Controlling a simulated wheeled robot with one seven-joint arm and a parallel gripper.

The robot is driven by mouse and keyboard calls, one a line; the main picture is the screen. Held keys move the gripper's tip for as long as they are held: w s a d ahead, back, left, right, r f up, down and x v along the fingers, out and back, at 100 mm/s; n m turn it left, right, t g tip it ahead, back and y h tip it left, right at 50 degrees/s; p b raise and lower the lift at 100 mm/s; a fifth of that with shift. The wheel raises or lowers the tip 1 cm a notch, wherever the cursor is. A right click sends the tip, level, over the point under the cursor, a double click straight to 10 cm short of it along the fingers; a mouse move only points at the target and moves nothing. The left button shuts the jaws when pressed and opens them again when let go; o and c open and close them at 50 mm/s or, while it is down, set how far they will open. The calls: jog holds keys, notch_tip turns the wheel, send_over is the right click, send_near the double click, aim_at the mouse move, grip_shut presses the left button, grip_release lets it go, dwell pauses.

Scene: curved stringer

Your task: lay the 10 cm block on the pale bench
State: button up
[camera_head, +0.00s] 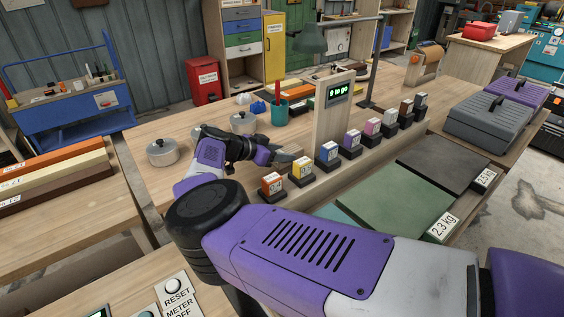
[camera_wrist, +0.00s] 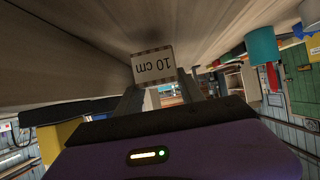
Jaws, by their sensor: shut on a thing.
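The 10 cm block (camera_wrist: 153,67) shows in the wrist view as a pale label reading "10 cm", upside down, with a brown edge. My gripper (camera_wrist: 161,88) is shut on it, with the fingers seen just below the label. In the head view my gripper (camera_head: 286,156) reaches low over the pale wooden bench (camera_head: 222,178), beside the row of small labelled blocks. The block is hard to make out there, and I cannot tell whether it touches the bench.
Pots (camera_head: 162,152) and a teal cup (camera_head: 279,112) stand on the bench. Small coloured blocks (camera_head: 328,153) on black stands line a ledge beside a "to go" display post (camera_head: 334,103). A lamp (camera_head: 312,38) overhangs. Long bars (camera_head: 70,175) lie on the left bench.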

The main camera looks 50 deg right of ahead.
jog(key=shift+f, duration=1.6)
jog(key=shift+f+b, duration=0.2)
jog(key=shift+b, duration=0.1)
jog(key=o, duration=1.5)
jog(key=shift+c, duration=0.2)
